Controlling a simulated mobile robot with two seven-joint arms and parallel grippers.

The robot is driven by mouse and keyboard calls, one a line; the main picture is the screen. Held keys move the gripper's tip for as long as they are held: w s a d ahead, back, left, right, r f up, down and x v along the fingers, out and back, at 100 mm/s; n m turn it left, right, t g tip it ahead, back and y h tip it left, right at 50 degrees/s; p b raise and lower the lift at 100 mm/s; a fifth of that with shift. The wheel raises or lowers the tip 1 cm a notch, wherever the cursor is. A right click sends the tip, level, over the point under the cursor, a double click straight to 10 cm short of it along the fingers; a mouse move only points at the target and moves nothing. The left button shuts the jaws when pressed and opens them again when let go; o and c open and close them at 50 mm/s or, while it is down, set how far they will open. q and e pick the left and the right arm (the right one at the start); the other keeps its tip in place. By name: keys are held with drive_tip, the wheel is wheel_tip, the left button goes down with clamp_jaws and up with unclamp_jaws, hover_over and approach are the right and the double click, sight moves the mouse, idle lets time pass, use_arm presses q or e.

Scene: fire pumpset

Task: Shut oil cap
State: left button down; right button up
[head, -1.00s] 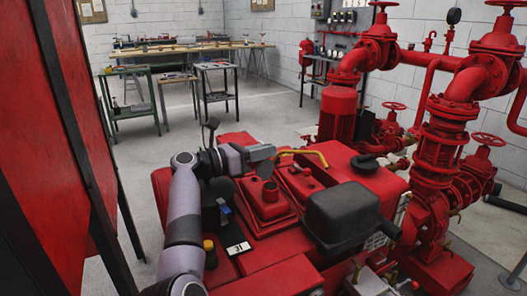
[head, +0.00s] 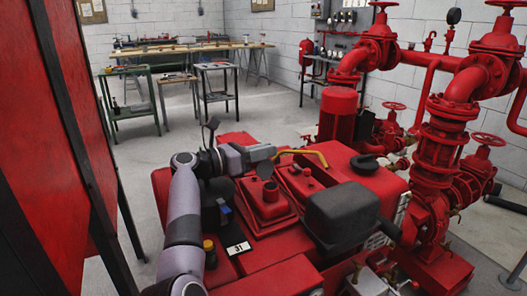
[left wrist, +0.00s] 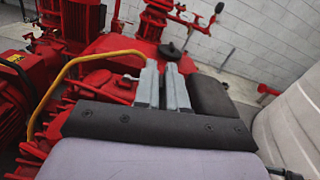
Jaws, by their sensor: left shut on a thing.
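The red filler neck (head: 270,191) stands on top of the red engine in the head view. Just above its opening is a small dark grey piece that looks like the oil cap (head: 265,171), tilted rather than flat on the neck. My left gripper (head: 267,153) reaches in from the left and is shut on this piece at the fingers' lower side. In the left wrist view, the two grey fingers (left wrist: 163,88) lie close together, and the held piece is hidden there. My right gripper is in neither view.
A yellow curved pipe (head: 306,153) runs just beyond the gripper. A black box (head: 341,213) and a black round cap (head: 365,163) lie to the right. Red pipes and valves (head: 440,150) stand farther right. Open floor lies behind the engine.

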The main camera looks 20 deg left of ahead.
use_arm(q)
drive_tip(key=shift+s+d+r+m+p, duration=0.15)
drive_tip(key=shift+s+d+m+p, duration=0.2)
drive_tip(key=shift+m+p, duration=0.4)
drive_tip(key=s+d+m+p, duration=0.1)
drive_tip(key=m+p, duration=0.1)
drive_tip(key=shift+d+m, duration=0.15)
drive_tip(key=shift+m, duration=0.2)
drive_tip(key=shift+s+d+f+m, duration=0.35)
drive_tip(key=shift+s+d+m, duration=0.05)
drive_tip(key=shift+m, duration=0.5)
drive_tip(key=shift+s+d+f+m, duration=0.1)
drive_tip(key=shift+s+d+m, duration=0.15)
drive_tip(key=shift+m, duration=0.25)
drive_tip(key=c, duration=1.3)
unclamp_jaws()
